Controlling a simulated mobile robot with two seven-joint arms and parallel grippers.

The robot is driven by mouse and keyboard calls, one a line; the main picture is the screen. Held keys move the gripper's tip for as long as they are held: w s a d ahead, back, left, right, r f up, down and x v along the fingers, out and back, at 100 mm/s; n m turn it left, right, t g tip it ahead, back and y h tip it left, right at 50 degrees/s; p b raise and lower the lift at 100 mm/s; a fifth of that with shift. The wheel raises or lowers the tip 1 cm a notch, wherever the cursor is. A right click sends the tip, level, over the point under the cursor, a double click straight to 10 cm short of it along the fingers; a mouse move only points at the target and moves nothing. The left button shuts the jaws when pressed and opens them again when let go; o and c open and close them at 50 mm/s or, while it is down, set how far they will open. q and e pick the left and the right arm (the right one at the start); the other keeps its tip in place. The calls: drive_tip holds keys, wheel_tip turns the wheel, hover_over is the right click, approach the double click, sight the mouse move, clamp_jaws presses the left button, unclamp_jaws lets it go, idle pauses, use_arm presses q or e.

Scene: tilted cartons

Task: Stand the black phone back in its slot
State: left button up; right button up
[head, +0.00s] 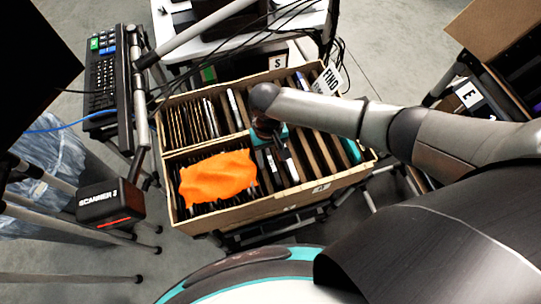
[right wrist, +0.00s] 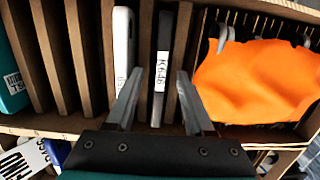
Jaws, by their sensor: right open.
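My right gripper (head: 272,138) reaches down over the middle of the divided carton (head: 290,203). In the right wrist view my right gripper (right wrist: 158,72) is open, with a finger on either side of a narrow black phone (right wrist: 164,40). The phone has a white label and sits edge-up between brown dividers. A white phone (right wrist: 123,38) stands in a slot just left of it, partly behind the left finger. I cannot tell whether the fingers touch anything. In the head view the gripper and arm hide part of the slots. My left gripper is not in view.
An orange cloth (head: 218,177) covers slots at the carton's front left; it also shows in the wrist view (right wrist: 255,80). A scanner (head: 110,202) and keyboard (head: 100,80) are at left. Another carton (head: 497,28) stands at the right. A white table (head: 190,45) and cables are behind.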

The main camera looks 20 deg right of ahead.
wheel_tip(320, 180, up, 15)
drive_tip(key=w+p, duration=0.2)
drive_tip(key=shift+p, duration=0.3)
drive_tip(key=shift+r, duration=0.1)
wheel_tip(320, 180, up, 7)
drive_tip(key=p, duration=0.9)
drive_tip(key=shift+p, duration=0.3)
drive_tip(key=shift+s, duration=0.1)
